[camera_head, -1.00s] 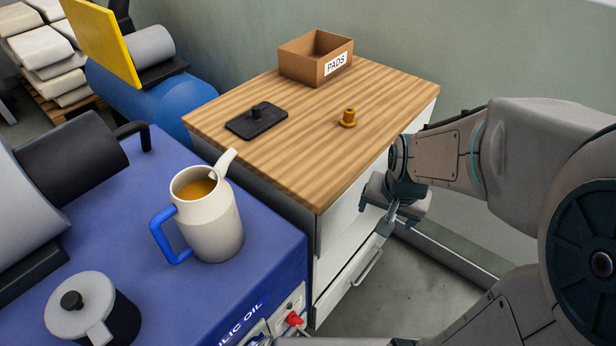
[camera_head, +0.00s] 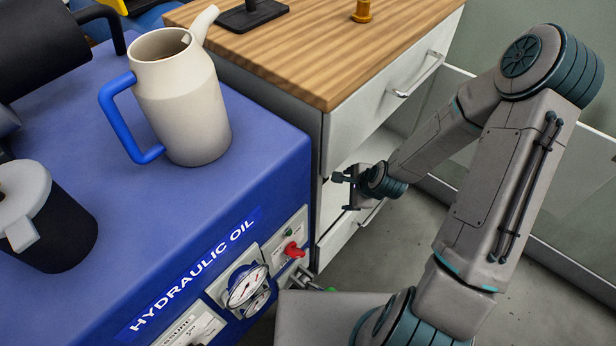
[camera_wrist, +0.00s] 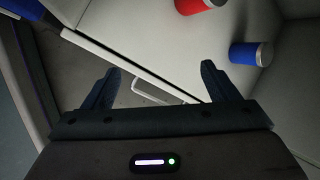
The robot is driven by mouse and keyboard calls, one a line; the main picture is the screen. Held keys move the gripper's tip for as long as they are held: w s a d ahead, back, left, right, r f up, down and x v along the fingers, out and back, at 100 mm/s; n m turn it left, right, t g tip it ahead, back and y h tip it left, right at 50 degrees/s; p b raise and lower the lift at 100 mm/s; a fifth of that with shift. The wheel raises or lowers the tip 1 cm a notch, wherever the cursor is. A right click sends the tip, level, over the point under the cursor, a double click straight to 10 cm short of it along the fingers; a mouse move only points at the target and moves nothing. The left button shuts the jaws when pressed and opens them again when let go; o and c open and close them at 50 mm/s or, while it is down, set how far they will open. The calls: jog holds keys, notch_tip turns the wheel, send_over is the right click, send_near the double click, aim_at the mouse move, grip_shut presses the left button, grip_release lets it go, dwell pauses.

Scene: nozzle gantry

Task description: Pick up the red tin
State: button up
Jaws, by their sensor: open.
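In the wrist view a red tin (camera_wrist: 192,6) with a pale end shows at the top edge, partly cut off by the frame. It is on a light surface inside the cabinet. My gripper (camera_wrist: 158,85) is open and empty, its two dark fingers apart and short of the tin. In the head view my gripper (camera_head: 352,186) is in front of the cabinet's opening below the wooden top. The red tin cannot be seen in the head view.
A blue tin (camera_wrist: 250,54) lies right of the red tin. A drawer handle (camera_wrist: 150,92) shows between my fingers. The cabinet (camera_head: 360,110) stands beside the blue hydraulic oil unit (camera_head: 235,190), which carries a cream jug (camera_head: 185,105). Grey floor (camera_head: 405,235) is clear below my arm.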

jog(key=w+a+f+m+t+b, duration=0.2)
jog(key=w+a+f+m+b, duration=0.1)
jog(key=w+m+b, duration=0.1)
jog(key=w+a+f+m+t+y+b, duration=0.1)
jog(key=w+a+f+m+t+b, duration=0.1)
jog(key=w+a+f+m+b, duration=0.1)
jog(key=w+a+f+m+t+y+b, duration=0.1)
jog(key=w+a+f+m+t+b, duration=0.2)
jog(key=w+m+b, duration=0.2)
jog(key=shift+w+a+f+m, duration=0.15)
jog(key=shift+w+a+m, duration=0.1)
jog(key=shift+m, duration=0.55)
jog(key=b+x, duration=0.1)
jog(key=x, duration=0.1)
jog(key=b+x, duration=0.1)
jog(key=x, duration=0.2)
jog(key=shift+s+a+f+b, duration=0.2)
jog(key=shift+s+b, duration=0.05)
jog(key=shift+b, duration=0.05)
jog(key=shift+w+a, duration=0.1)
jog(key=shift+w, duration=0.05)
jog(key=shift+r, duration=0.1)
jog(key=c, duration=1.3)
